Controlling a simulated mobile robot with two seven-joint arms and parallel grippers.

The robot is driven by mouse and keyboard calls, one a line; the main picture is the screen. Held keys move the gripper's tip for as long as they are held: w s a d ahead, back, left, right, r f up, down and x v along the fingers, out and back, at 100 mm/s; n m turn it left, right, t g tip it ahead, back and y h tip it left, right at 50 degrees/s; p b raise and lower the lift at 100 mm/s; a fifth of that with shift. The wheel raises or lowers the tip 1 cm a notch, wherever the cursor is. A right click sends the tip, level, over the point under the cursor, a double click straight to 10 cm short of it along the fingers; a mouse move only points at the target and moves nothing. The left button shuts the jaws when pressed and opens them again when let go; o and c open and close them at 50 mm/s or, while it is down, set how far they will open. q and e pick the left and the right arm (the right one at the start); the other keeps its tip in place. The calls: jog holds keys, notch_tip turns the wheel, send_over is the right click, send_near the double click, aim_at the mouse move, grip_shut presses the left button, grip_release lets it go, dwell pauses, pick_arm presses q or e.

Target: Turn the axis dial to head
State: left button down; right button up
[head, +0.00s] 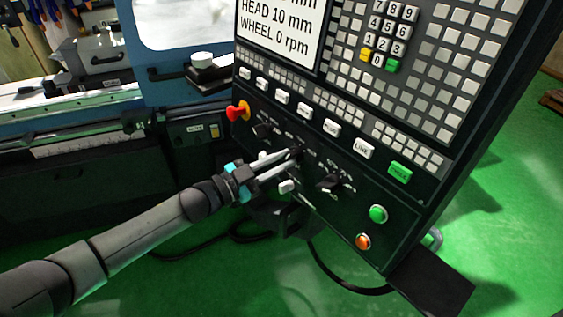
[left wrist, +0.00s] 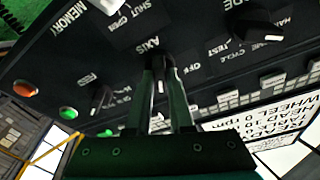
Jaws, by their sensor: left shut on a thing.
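The axis dial (left wrist: 160,66) is a small black knob with a white pointer mark, under the word AXIS on the dark control panel (head: 322,215). My left gripper (left wrist: 160,80) has its two fingers on either side of the dial and is shut on it. In the head view my left gripper (head: 292,160) reaches the panel from the left, and its fingers hide most of the dial. An OFF label shows beside the dial in the left wrist view; the other position labels are hidden or too small to read. My right gripper is not in view.
Another black dial (head: 263,129) sits to the left and one (head: 335,184) to the right. A red emergency knob (head: 238,111), a green button (head: 378,214) and an orange button (head: 363,241) stand out. The screen (head: 282,28) reads HEAD 10 mm.

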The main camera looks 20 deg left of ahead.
pick_arm(q)
jog(key=shift+m+g, duration=0.4)
jog(key=shift+m, duration=1.5)
jog(key=c, duration=0.8)
grip_release()
jog(key=shift+a, duration=0.1)
jog(key=b+v, duration=0.1)
jog(key=v, duration=1.4)
jog(key=shift+a, duration=0.2)
jog(key=shift+f, duration=0.15)
